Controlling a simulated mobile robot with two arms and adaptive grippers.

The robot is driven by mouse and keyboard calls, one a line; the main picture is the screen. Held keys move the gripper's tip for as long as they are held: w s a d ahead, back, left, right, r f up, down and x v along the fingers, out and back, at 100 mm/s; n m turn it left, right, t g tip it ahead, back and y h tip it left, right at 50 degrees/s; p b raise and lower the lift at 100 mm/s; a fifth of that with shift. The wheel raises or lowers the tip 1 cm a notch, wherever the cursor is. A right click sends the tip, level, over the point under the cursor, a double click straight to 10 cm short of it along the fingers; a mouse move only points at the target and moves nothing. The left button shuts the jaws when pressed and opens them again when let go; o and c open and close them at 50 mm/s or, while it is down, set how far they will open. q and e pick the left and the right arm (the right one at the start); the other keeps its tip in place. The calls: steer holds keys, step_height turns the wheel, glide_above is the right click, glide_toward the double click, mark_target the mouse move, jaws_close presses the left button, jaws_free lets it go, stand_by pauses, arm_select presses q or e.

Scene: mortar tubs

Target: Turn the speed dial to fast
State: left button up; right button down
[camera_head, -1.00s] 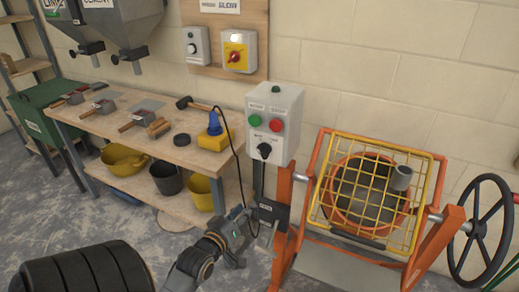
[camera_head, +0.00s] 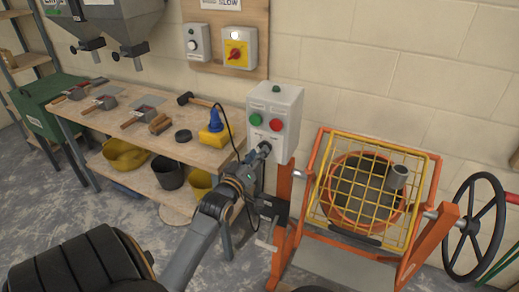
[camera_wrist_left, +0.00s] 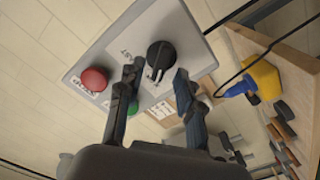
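The speed dial is a black knob (camera_wrist_left: 160,56) with a white mark, on the front of a light grey control box (camera_head: 287,97). The box also carries a green button (camera_head: 255,119) and a red button (camera_head: 276,125) above the dial. My left gripper (camera_head: 260,154) is at the dial, which it mostly hides in the head view. In the left wrist view the gripper (camera_wrist_left: 158,72) is open, its two fingers apart with the dial between and just beyond their tips. I cannot tell whether they touch it. My right gripper is not in view.
An orange mixer with a yellow grid guard (camera_head: 372,190) stands right of the box, with a black handwheel (camera_head: 474,228). A wooden workbench (camera_head: 150,145) with tools and a blue-and-yellow plug (camera_head: 214,128) is on the left. A black cable hangs near my left arm.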

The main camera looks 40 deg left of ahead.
arm_select(q)
steer(key=shift+x, duration=1)
jaws_close()
steer(key=shift+m+p, duration=0.3)
steer(key=shift+m, duration=0.1)
steer(key=shift+w+d+m+p, duration=0.15)
steer(key=shift+m+p, duration=0.85)
steer(key=shift+m, duration=2.25)
steer(key=shift+s+d+m+p, duration=0.2)
steer(key=shift+m+p, duration=0.8)
steer(key=shift+m, duration=2.25)
